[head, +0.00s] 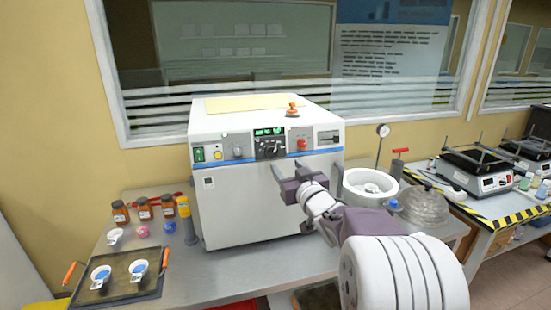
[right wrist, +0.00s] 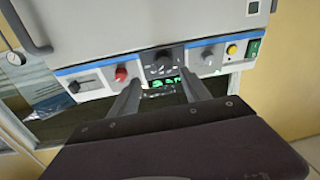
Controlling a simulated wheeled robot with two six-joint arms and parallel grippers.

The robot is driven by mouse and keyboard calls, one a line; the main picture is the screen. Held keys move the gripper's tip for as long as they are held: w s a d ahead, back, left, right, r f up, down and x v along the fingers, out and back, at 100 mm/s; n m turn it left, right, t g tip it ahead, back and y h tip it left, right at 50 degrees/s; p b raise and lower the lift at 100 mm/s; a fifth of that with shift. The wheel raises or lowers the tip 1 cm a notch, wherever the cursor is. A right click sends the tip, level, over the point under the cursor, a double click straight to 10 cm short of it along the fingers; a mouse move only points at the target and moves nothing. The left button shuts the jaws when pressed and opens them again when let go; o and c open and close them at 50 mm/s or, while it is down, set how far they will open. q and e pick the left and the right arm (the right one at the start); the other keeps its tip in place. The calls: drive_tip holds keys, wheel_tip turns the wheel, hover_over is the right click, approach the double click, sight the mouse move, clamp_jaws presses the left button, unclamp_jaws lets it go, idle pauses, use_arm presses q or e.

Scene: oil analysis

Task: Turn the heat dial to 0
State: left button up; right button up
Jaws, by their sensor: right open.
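A white boxy machine (head: 265,195) stands on the steel bench with a control panel across its upper front. A black dial (head: 269,149), likely the heat dial, sits below a green-lit display (head: 268,132); its setting is too small to read. The upside-down right wrist view also shows the dial (right wrist: 163,61) and the display (right wrist: 165,83). My right gripper (head: 286,167) is open and empty in front of the panel, just below the dial in the head view. In the right wrist view its fingers (right wrist: 162,82) point at the dial from either side, apparently apart from it. My left gripper is out of view.
A red knob (head: 302,143) and a grey knob (head: 238,151) flank the dial, with a green switch (head: 199,154) farther left. Small brown bottles (head: 144,208) and a dark tray (head: 95,288) lie left. A white round vessel (head: 358,181) stands right of the machine.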

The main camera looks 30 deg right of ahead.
sight(273, 153)
drive_tip(key=w, duration=0.3)
drive_tip(key=w+p, duration=0.1)
drive_tip(key=w, duration=0.1)
drive_tip(key=w+d, duration=0.1)
drive_tip(key=w, duration=0.2)
drive_tip(key=shift+w, duration=0.35)
drive_tip(key=shift+w+a, duration=0.15)
drive_tip(key=shift+a, duration=0.05)
clamp_jaws()
